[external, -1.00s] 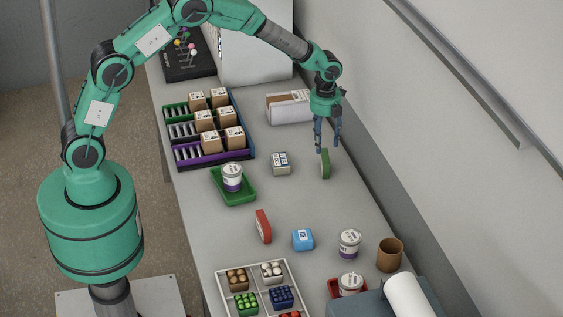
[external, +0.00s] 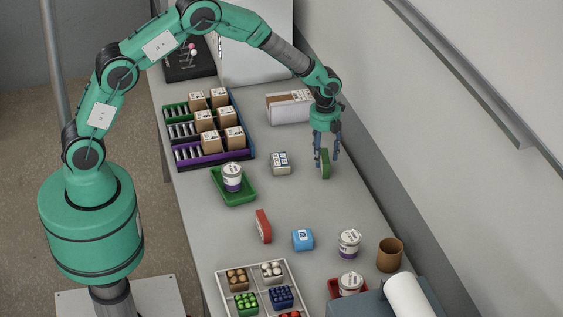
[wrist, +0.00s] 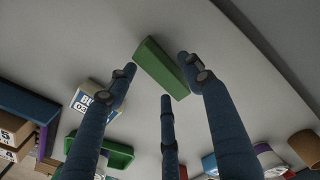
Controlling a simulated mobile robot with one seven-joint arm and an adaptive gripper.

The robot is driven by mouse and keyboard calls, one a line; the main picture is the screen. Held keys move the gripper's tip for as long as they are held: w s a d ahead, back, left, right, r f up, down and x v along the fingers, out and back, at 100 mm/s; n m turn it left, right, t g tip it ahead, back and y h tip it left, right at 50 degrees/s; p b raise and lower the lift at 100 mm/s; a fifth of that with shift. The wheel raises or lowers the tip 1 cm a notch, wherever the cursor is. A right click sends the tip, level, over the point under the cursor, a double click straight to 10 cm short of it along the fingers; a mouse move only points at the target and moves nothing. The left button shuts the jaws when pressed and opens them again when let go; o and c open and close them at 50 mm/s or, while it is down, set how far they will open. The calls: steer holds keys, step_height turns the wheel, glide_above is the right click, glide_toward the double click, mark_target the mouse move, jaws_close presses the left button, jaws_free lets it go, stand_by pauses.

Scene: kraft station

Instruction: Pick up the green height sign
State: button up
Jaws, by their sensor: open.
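In the wrist view the green sign (wrist: 161,69) lies between and just past the fingertips. My gripper (external: 327,168) is lowered over the sign with its blue fingers spread on either side of it. The fingers show open in the wrist view (wrist: 160,82), and I see no clear contact with the sign. The sign's top is partly hidden by the fingers in the external view.
A white labelled box (external: 281,163) stands left of the sign. A green tray (external: 238,198) with a jar, a red sign (external: 263,226) and a blue box (external: 303,240) are nearer. A white-and-brown box (external: 290,107) is behind. The table just in front of the sign is clear.

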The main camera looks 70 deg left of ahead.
mark_target(323, 155)
steer(key=shift+f, duration=1.85)
steer(key=c, duration=1.2)
